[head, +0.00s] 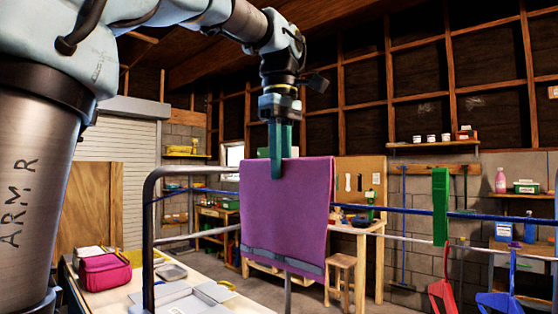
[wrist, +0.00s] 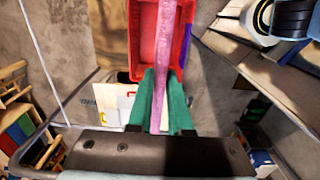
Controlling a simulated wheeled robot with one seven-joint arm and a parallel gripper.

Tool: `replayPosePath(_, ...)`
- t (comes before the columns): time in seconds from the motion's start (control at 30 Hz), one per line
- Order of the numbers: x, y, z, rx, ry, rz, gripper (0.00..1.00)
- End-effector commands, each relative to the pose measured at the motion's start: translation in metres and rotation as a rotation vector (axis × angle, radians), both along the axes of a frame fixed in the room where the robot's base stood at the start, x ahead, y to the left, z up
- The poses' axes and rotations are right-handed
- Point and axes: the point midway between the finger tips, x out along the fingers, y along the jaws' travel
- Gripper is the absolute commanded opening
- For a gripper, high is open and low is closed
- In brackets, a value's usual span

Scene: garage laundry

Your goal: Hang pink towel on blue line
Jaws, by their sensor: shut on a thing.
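The pink towel (head: 285,210) hangs upright from my gripper (head: 279,165), with a grey-blue band near its lower edge. My green fingers are shut on its top edge, left of its middle. The blue line (head: 390,209) runs across the head view at about the towel's mid-height. The towel hides the line where they cross; I cannot tell whether they touch. In the wrist view, the towel (wrist: 164,50) is a thin edge-on strip between the green fingers of my gripper (wrist: 160,98). I cannot make out the blue line there.
A green clip (head: 440,207) sits on the line to the right, with a red item (head: 442,292) and blue item (head: 510,298) below. A metal frame (head: 149,240) stands left. A pink bag (head: 104,272) lies on the front-left table. A red tub (wrist: 145,35) shows below my gripper.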

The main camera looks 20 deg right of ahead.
Motion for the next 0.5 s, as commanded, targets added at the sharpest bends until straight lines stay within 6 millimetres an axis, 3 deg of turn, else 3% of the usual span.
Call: replayPosePath(0.5, 0.000, 0.000, -0.042, 0.000, 0.000, 0.000, 0.00)
